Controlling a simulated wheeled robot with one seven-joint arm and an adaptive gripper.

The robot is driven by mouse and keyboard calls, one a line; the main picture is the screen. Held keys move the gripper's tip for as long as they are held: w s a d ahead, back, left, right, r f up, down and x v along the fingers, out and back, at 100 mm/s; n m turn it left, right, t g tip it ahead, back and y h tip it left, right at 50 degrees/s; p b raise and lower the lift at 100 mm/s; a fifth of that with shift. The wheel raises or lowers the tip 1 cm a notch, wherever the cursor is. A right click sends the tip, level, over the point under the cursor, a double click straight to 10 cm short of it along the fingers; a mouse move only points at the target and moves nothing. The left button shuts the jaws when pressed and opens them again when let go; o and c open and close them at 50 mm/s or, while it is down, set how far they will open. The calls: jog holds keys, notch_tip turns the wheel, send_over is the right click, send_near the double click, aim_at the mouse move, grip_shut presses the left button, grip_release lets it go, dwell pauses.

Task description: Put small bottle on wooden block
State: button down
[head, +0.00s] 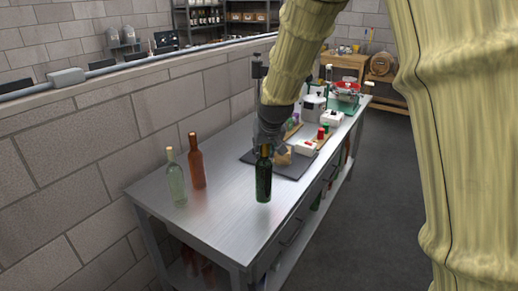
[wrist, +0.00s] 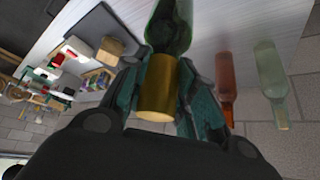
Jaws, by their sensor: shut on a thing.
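My gripper (head: 266,148) is shut on the gold-topped neck of a dark green bottle (head: 264,182). In the wrist view, the fingers lie on both sides of the gold neck (wrist: 157,88), with the green glass (wrist: 170,28) beyond it. The bottle is upright over the near part of the metal table; I cannot tell whether its base touches the top. A tan wooden block (head: 284,158) sits on a dark mat just beyond the bottle, partly hidden by my gripper. It also shows in the wrist view (wrist: 109,50), left of the gripper.
A clear bottle (head: 176,180) and a brown bottle (head: 196,163) stand left on the metal table (head: 225,215). Beyond the block are a red-and-white box (head: 306,147), a white pot (head: 314,106) and other items. The table's near end is clear.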

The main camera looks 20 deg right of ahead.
jog(key=w+f+p, duration=0.2)
jog(key=w+f, duration=0.2)
jog(key=w, duration=0.1)
jog(key=shift+w+p, duration=0.15)
jog(key=shift+p, duration=0.15)
dwell(0.4)
jog(key=shift+d, duration=0.1)
jog(key=c, duration=1.1)
grip_release()
jog(key=shift+f, duration=0.15)
jog(key=shift+c, duration=0.2)
